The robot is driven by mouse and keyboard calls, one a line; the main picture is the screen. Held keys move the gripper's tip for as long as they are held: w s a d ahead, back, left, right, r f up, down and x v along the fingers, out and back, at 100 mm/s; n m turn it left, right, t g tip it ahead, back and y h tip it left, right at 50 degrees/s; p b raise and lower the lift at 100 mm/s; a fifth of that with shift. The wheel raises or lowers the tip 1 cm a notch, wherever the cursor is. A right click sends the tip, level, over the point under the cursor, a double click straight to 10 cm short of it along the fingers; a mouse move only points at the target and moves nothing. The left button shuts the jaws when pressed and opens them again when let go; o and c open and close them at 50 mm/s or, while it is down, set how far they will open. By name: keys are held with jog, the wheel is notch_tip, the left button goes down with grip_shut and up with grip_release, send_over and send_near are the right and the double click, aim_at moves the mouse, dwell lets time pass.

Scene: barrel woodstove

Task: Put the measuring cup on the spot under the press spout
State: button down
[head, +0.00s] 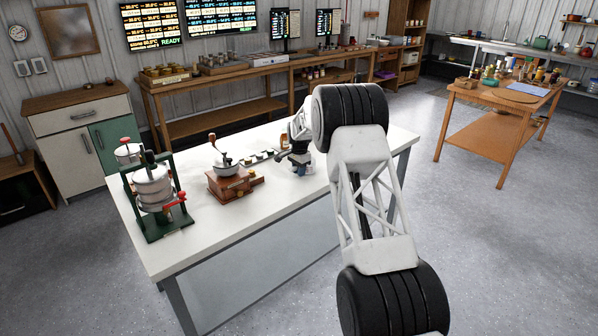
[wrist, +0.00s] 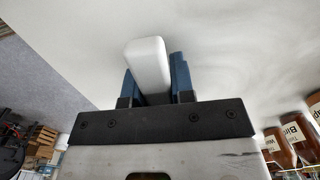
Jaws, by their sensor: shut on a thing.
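My gripper (head: 292,163) is low over the far right part of the white table, mostly hidden by my own arm. In the wrist view, its blue fingers (wrist: 156,82) are shut on a pale, rounded bar, which looks like the handle of the measuring cup (wrist: 148,62). The rest of the cup cannot be made out, nor whether it touches the table. The press (head: 153,190), with a green frame, steel cylinder and red handles, stands at the table's left end, well left of my gripper. Its spout and the spot under it are too small to make out.
A wooden grinder with a crank (head: 232,182) stands on the white table (head: 215,233) between the press and my gripper. Brown labelled bottles (wrist: 296,122) stand close by my gripper. The table's front strip is clear.

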jog(key=shift+f, duration=0.1)
jog(key=c, duration=1)
grip_release()
notch_tip(320, 180, up, 12)
jog(key=shift+f, duration=0.1)
jog(key=shift+r, duration=0.25)
jog(key=shift+d, duration=0.1)
